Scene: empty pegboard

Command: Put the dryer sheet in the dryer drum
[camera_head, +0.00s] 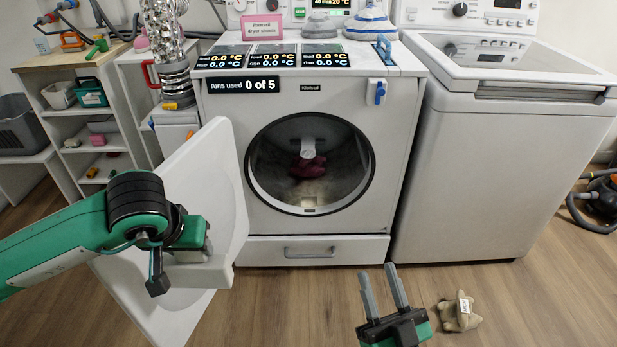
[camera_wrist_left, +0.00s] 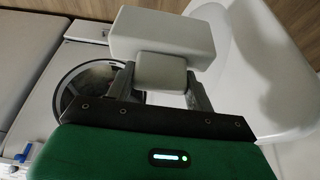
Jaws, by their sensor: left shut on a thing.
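The front-loading dryer (camera_head: 225,130) stands in the middle of the head view. Its round drum opening (camera_head: 340,165) is uncovered, with a dark red cloth and something beige inside. The white door (camera_head: 215,165) stands open to the left. My left gripper (camera_head: 205,262) is shut on the door's white handle block, which shows between its fingers in the left wrist view (camera_wrist_left: 160,72). My right gripper (camera_head: 383,290) is open and empty, low in front of the dryer.
A white washer (camera_head: 470,160) stands on the right. A beige plush toy (camera_head: 460,311) lies on the floor beside my right gripper. Shelves (camera_head: 95,130) stand at the left, and a vacuum cleaner (camera_head: 600,195) at the far right. The floor before the dryer is mostly clear.

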